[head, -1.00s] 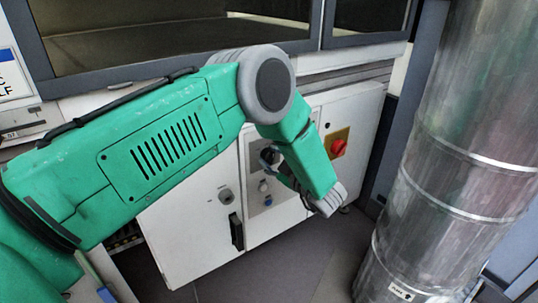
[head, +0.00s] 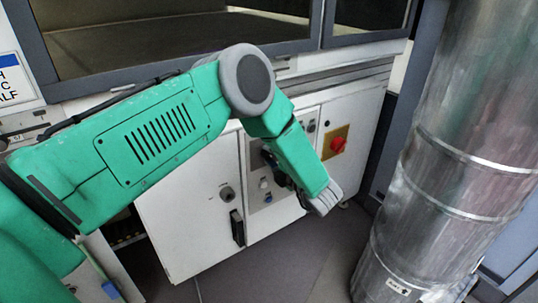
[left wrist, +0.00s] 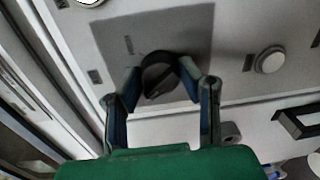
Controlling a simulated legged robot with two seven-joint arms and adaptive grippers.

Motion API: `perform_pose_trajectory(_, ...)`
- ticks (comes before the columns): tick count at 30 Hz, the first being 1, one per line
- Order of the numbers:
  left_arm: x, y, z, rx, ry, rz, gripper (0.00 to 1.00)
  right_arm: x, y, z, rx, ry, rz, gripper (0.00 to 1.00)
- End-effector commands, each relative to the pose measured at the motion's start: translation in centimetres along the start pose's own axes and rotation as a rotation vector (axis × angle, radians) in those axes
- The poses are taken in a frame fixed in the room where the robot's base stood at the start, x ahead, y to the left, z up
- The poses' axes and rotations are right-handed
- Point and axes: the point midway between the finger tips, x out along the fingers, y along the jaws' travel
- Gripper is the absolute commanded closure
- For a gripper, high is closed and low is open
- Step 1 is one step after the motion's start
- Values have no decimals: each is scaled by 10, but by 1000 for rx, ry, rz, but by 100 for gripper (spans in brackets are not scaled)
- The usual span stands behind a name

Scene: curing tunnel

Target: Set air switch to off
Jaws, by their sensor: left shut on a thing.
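The air switch appears to be a black rotary knob (left wrist: 158,72) on a grey plate (left wrist: 115,38) in the left wrist view. My left gripper (left wrist: 162,78) has one finger on each side of the knob and is shut on it. The knob's ridge looks slanted; I cannot read its setting or the small labels. In the head view my left gripper (head: 272,165) is at the white cabinet's panel, mostly hidden behind my green wrist. My right gripper is not in view.
A red rotary switch on a yellow plate (head: 338,144) is right of my wrist. A white round button (left wrist: 270,60) is beside the grey plate. The cabinet door has a black handle (head: 237,228). A large metal duct (head: 440,190) stands at the right.

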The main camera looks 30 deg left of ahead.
Motion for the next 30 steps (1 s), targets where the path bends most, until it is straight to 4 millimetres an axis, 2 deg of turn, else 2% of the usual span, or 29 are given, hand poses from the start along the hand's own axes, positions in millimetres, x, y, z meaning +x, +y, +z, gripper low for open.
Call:
perform_pose_trajectory(12,-1,-3,-3,-185,-7,-5,97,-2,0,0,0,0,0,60)
perform_pose_trajectory(29,-1,-3,-3,-213,-9,-5,97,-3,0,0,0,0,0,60)
perform_pose_trajectory(30,-1,-3,-3,-213,-9,-5,58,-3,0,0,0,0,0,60)
